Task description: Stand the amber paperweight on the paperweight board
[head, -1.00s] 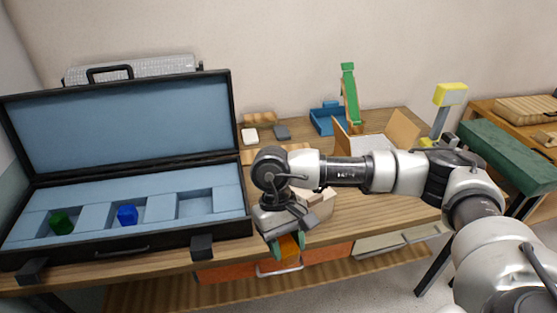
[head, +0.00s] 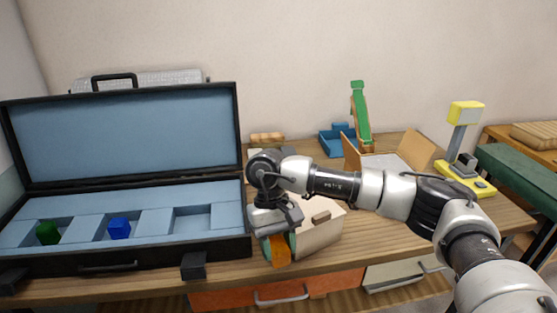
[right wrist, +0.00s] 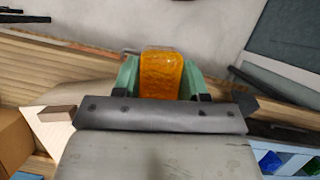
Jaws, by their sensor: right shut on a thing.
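The amber paperweight (head: 281,254) is a glassy orange block. It is held in my right gripper (head: 278,246), in front of the table's front edge. In the right wrist view the paperweight (right wrist: 160,75) sits between the green fingers of my right gripper (right wrist: 161,82). An open black case (head: 122,262) with blue lining stands at the left. Its tray has three recesses: one holds a green block (head: 48,232), one a blue block (head: 119,228), and the right one is empty. I cannot tell which thing is the paperweight board. My left gripper is not in view.
A pale wooden box (head: 318,237) with a brown handle stands close behind my right gripper. Farther back are a blue tray (head: 333,145), a green upright piece (head: 361,112), an open carton (head: 415,149) and a yellow-based device (head: 463,172). Orange drawers (head: 230,299) are below the tabletop.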

